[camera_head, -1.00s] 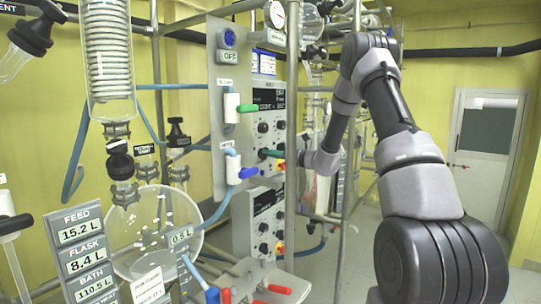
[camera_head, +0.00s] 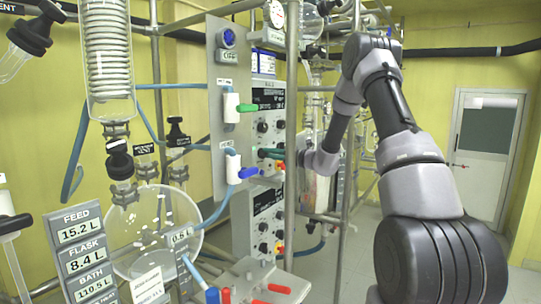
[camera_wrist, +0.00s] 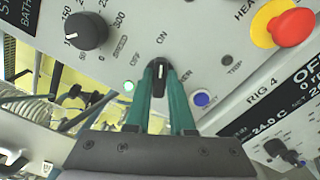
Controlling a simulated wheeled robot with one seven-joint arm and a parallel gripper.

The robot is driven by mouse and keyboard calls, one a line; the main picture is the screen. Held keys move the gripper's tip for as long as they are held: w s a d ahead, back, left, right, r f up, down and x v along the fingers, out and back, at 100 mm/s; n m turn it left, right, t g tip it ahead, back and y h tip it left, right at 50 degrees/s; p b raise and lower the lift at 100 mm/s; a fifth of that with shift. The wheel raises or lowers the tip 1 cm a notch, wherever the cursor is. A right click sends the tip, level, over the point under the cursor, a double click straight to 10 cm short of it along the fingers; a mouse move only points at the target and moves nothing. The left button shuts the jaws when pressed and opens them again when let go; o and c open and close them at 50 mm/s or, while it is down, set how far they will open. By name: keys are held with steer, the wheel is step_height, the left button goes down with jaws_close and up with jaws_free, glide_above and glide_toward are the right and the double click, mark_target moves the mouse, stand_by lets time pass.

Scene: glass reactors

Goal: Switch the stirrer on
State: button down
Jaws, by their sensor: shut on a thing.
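In the wrist view, the green fingers of my gripper (camera_wrist: 160,84) are shut on a small black switch knob (camera_wrist: 159,73) on a pale control panel (camera_wrist: 205,45). OFF is printed to its upper left and ON above it. The knob's white line points up, roughly towards ON. A label beside it is partly hidden by a finger, with only its end showing. A small lamp (camera_wrist: 129,87) left of the fingers looks pale green.
A red emergency button on yellow (camera_wrist: 291,26), a large black dial (camera_wrist: 86,31) and a blue button (camera_wrist: 202,98) are near the fingers. In the head view, metal posts (camera_head: 291,120), a white valve with blue handle (camera_head: 234,168) and a glass flask (camera_head: 150,235) stand close by.

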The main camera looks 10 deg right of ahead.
steer(key=c, duration=0.8)
jaws_free()
steer(key=v, duration=1.1)
